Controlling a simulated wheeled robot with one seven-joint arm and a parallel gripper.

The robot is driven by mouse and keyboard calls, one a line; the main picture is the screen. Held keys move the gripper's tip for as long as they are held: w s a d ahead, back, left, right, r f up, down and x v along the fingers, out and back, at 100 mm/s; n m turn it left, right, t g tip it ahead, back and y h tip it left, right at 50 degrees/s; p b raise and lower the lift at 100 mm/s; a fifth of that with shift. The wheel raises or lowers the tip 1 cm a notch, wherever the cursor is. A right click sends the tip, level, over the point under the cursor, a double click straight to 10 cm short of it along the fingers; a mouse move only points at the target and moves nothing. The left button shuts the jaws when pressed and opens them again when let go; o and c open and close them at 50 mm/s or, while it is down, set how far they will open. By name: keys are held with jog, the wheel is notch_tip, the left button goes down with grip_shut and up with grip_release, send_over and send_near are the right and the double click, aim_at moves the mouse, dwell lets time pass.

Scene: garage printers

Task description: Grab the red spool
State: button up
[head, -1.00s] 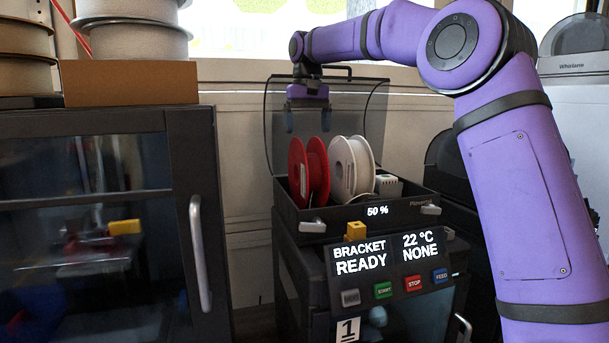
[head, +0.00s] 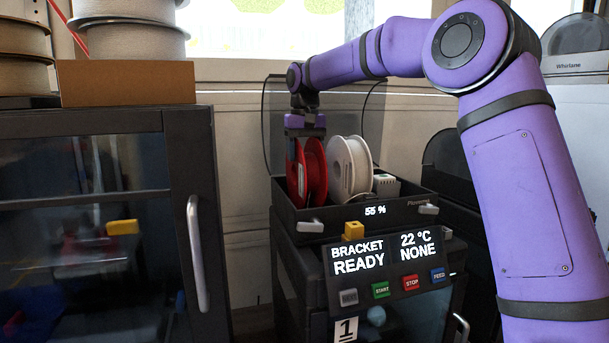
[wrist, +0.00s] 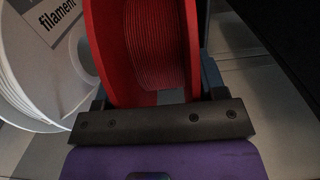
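The red spool (head: 315,172) stands upright in the open dark bin on top of the printer, left of a white spool (head: 352,168). My gripper (head: 306,155) points down over the red spool from above. In the wrist view the red spool (wrist: 150,45) lies between my two fingers, one beside each flange. The fingers look spread, with no clear grip on the flanges. Their tips are partly hidden by the spool. The white spool (wrist: 40,60) is close by on the left in the wrist view.
The bin (head: 395,208) has a raised clear lid behind my gripper and reads 55 %. A small white box (head: 386,185) sits at its right. The control panel (head: 388,262) reads BRACKET READY, 22 °C, NONE. A dark cabinet (head: 180,150) stands at left.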

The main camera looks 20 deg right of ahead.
jog(key=c, duration=0.9)
jog(key=shift+o, duration=0.2)
jog(key=shift+r, duration=0.15)
